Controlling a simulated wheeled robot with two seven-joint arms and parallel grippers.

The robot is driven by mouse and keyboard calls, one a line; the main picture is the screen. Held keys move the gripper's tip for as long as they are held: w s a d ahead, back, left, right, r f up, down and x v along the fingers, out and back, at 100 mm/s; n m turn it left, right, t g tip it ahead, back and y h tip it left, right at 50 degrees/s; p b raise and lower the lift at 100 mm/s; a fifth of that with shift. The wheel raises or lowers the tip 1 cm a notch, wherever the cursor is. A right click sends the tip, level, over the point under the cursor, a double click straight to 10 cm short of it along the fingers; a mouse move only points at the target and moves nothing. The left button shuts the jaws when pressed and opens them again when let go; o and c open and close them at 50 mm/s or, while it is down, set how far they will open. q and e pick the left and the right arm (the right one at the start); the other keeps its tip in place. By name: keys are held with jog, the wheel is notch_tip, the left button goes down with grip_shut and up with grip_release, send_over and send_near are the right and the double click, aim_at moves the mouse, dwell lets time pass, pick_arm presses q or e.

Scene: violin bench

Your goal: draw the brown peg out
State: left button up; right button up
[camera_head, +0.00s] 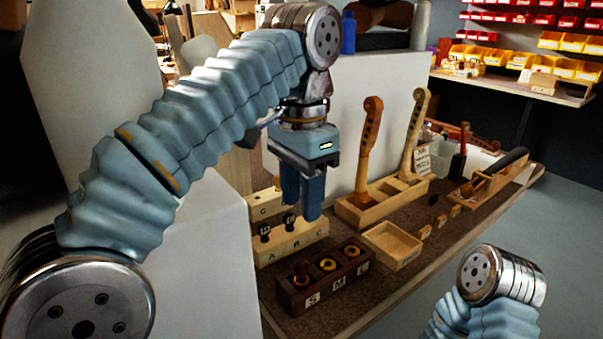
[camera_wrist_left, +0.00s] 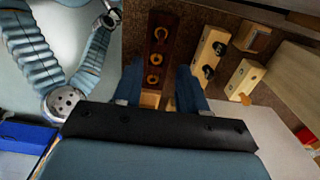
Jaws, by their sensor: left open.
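A dark wooden block (camera_head: 345,283) with sockets marked S, M and L stands near the bench's front edge. My left gripper (camera_head: 302,203) points down, open and empty, above the bench behind the dark block. Its fingers (camera_wrist_left: 160,85) are apart in the left wrist view, with nothing between them touching. My right gripper is outside both views; only my right arm shows.
A pale block (camera_head: 292,243) marked A, B, C holds black pegs close behind the dark block. An open wooden tray (camera_head: 392,247) lies to its right. Violin necks (camera_head: 369,150) stand in a wooden rack (camera_head: 385,203) farther back. A white wall panel stands behind my left arm.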

aim_at(301, 262)
pick_arm(q)
jog(key=f+b, duration=0.1)
jog(key=f, duration=0.6)
jog(key=f+b, duration=0.2)
jog(key=f, duration=0.4)
jog(key=shift+w+f, duration=0.2)
jog(key=shift+f, duration=0.2)
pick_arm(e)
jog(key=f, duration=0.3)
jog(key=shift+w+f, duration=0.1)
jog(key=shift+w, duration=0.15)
pick_arm(q)
jog(key=shift+c, duration=0.3)
grip_shut()
